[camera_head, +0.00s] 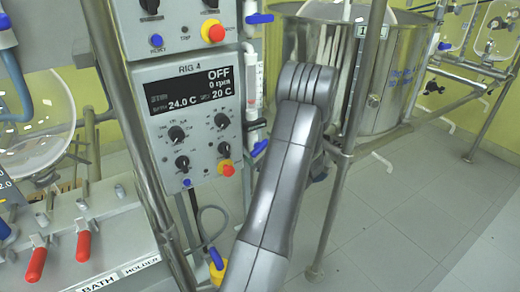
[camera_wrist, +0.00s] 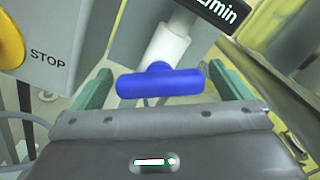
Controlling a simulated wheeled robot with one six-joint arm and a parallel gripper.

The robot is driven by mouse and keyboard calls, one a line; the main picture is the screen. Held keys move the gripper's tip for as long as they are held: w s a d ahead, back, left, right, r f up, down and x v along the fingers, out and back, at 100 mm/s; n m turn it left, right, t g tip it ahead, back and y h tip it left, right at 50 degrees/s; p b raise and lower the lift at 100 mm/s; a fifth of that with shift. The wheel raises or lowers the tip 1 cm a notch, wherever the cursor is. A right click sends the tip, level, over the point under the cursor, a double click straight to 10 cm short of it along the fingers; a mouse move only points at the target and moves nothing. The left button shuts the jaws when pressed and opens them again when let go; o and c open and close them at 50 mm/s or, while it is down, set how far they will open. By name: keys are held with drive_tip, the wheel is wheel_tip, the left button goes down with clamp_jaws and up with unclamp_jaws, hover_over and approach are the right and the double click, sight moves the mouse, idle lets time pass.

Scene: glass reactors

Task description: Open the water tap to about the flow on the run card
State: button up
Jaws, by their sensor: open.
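A blue tap handle (camera_wrist: 160,82) sits on a white pipe (camera_wrist: 170,45) in the wrist view, its bar lying crosswise. My gripper (camera_wrist: 166,88) is open, one green finger to each side of the handle. I see no finger touching it. In the head view my grey arm hides the gripper. Blue handles show beside the RIG 4 panel, an upper one (camera_head: 260,18) and a lower one (camera_head: 260,148); I cannot tell which is the one between my fingers. A plate ending in "min" (camera_wrist: 220,12) is above right of the handle. No run card is readable.
The RIG 4 panel (camera_head: 190,120) reads OFF, 0 rpm, 24.0 C and 20 C. A STOP button (camera_wrist: 10,40) is left of the gripper. A steel vessel (camera_head: 400,75) and metal posts stand to the right. Red-handled valves (camera_head: 84,243) are at lower left. Floor is clear at right.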

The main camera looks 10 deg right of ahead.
drive_tip(key=c, duration=1)
drive_tip(key=b, duration=0.1)
drive_tip(key=n+b, duration=0.1)
drive_tip(key=b, duration=0.1)
drive_tip(key=shift+f+n, duration=0.3)
drive_tip(key=shift+r+n+b, duration=0.2)
drive_tip(key=shift+n+b, duration=0.4)
drive_tip(key=shift+b, duration=0.6)
drive_tip(key=o, duration=1)
drive_tip(key=shift+r, duration=0.1)
drive_tip(key=shift+s, duration=0.1)
